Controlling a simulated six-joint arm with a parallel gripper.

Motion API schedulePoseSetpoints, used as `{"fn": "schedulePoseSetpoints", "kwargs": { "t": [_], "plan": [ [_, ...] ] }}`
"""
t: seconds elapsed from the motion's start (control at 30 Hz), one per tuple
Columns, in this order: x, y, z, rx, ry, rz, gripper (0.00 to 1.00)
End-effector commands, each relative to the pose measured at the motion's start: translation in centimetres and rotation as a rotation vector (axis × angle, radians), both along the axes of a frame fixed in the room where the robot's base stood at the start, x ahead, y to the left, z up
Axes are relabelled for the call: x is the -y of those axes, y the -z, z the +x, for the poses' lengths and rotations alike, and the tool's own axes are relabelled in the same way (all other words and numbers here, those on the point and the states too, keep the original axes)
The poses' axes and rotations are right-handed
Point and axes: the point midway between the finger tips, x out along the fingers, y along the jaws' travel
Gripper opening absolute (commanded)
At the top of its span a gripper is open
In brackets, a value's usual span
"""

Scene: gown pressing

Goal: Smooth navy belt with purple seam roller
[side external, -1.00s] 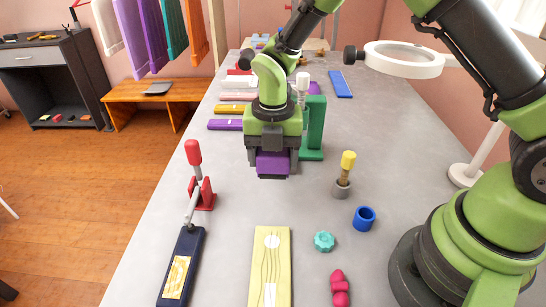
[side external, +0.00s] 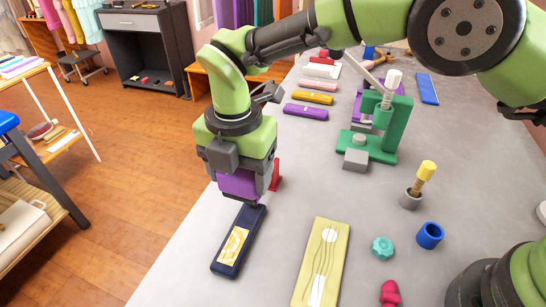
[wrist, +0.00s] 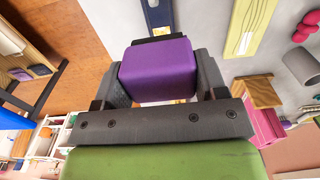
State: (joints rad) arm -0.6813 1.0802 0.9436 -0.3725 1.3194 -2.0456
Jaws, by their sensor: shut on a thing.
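The navy belt (side external: 225,262) lies flat on the grey table, with a pale yellow patterned patch on top. Its front part also shows in the wrist view (wrist: 158,5). My gripper (side external: 238,190) is shut on the purple seam roller (wrist: 158,72), a purple block held between both fingers. The roller is also visible under my gripper in the side view (side external: 236,183). It is at the far end of the belt, near its surface; I cannot tell whether it touches. My gripper hides part of a red clamp (side external: 276,174) behind it.
A yellow board (side external: 320,262) lies right of the belt. A green press (side external: 392,128) stands behind it. A yellow-topped tool in a grey holder (side external: 410,198), a blue ring (side external: 430,235), a teal knob (side external: 383,247) and a pink piece (side external: 390,293) stand at right.

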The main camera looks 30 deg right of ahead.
Motion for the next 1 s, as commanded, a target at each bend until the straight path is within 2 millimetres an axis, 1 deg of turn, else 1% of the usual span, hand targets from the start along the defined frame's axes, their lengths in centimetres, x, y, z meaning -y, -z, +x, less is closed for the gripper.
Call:
{"fn": "schedulePoseSetpoints", "kwargs": {
  "t": [0.1,0.37,0.43,0.57,0.83,0.87,0.9,1.0],
  "plan": [
    [-0.4,-0.1,-0.1,0.0,0.002,0.0,0.39],
    [-0.3,-0.1,-0.2,0.001,0.002,0.001,0.39],
    [-0.3,0.2,-0.1,0.0,0.002,0.0,0.39],
    [-0.3,1.3,-0.2,-0.002,0.002,-0.001,0.39],
    [-0.3,5.4,-0.2,-0.003,0.002,-0.001,0.39],
    [-0.5,5.6,-0.3,-0.001,0.0,0.0,0.39],
    [-1.1,5.4,-0.9,0.001,-0.003,0.001,0.39],
    [-2.2,5.4,-2.1,0.001,-0.004,0.001,0.39]
  ]
}}
